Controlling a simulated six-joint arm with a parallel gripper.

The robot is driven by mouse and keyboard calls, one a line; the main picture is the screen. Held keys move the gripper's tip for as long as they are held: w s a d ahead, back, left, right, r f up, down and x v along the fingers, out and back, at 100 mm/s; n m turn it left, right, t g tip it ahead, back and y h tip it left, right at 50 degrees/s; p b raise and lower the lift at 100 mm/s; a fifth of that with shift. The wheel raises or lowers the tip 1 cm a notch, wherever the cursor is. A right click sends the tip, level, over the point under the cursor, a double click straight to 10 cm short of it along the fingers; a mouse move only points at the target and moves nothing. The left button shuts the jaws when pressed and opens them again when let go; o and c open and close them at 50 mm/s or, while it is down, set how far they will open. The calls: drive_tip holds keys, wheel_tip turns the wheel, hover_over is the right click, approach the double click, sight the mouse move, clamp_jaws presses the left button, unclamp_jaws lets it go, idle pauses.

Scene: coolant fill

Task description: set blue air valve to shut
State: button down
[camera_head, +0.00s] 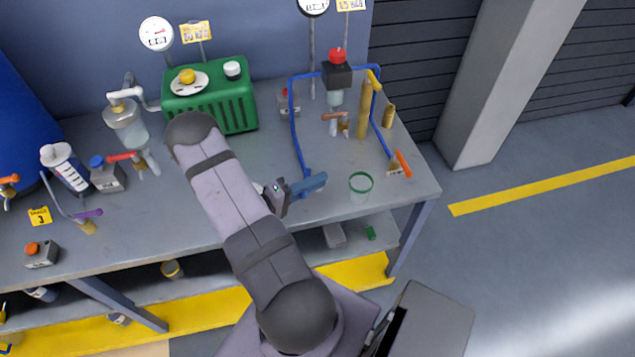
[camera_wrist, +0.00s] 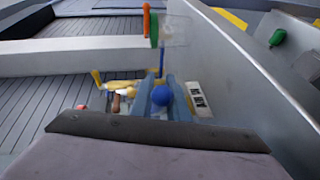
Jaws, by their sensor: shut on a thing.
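My gripper (camera_head: 318,181) is low over the right part of the bench, at the lower end of the blue pipe. In the wrist view its two blue-grey fingers (camera_wrist: 162,100) close around the rounded blue end of the blue air valve's handle (camera_wrist: 162,95). The rest of that handle and the valve body are hidden by the fingers, so I cannot tell the handle's angle. The blue pipe (camera_head: 296,130) rises from near my gripper.
A green-rimmed glass (camera_head: 360,186) stands close right of my gripper, with an orange-handled valve (camera_head: 402,163) beyond it. Behind are a yellow post (camera_head: 365,110) and a red-topped black box (camera_head: 337,76). A green canister (camera_head: 212,98) stands at the back left of the gripper.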

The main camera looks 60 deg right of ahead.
drive_tip(key=shift+w+a+m+g+y, duration=0.1)
drive_tip(key=shift+a+m+g+y, duration=0.15)
drive_tip(key=shift+m+g, duration=0.35)
drive_tip(key=c, duration=1.7)
unclamp_jaws()
drive_tip(key=shift+d+r, duration=0.1)
